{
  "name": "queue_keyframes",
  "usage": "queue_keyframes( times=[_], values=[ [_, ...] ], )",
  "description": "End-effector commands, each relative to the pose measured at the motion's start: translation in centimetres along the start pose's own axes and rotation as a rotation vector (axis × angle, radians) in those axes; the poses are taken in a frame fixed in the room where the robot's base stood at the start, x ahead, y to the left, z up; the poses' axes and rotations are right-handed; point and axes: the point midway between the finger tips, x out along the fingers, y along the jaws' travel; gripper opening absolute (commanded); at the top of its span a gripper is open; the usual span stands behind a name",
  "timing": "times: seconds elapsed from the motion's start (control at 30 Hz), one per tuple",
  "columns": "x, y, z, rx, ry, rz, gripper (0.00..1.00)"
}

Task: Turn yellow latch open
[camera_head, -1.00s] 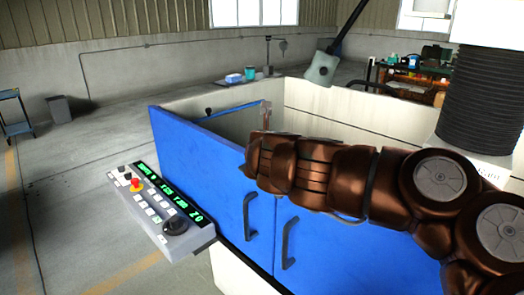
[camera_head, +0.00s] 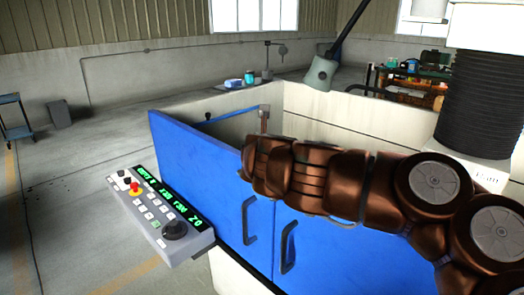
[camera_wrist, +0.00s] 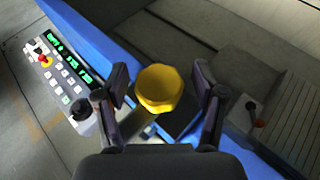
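The yellow latch (camera_wrist: 159,88) shows in the wrist view as a rounded knob with a short yellow stem, above the blue door edge (camera_wrist: 105,48). My gripper (camera_wrist: 161,76) is open, one finger on each side of the knob. A gap shows between the knob and each finger, and I cannot tell how deep the fingers reach around it. In the head view my brown arm reaches over the blue doors (camera_head: 195,170) and hides the gripper and the latch.
A control panel (camera_head: 160,213) with a red button and a black dial sticks out left of the doors. Black handles (camera_head: 249,220) are on the door fronts. A grey lamp head (camera_head: 320,74) hangs behind the machine.

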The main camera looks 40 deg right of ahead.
Motion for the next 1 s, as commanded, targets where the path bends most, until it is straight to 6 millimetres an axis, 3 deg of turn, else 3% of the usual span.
queue_keyframes(
  times=[0.43, 1.0],
  values=[
    [-0.5, 0.0, -0.1, 0.002, 0.002, 0.001, 0.72],
    [-6.5, 0.1, -0.1, 0.0, 0.0, 0.003, 0.72]
  ],
)
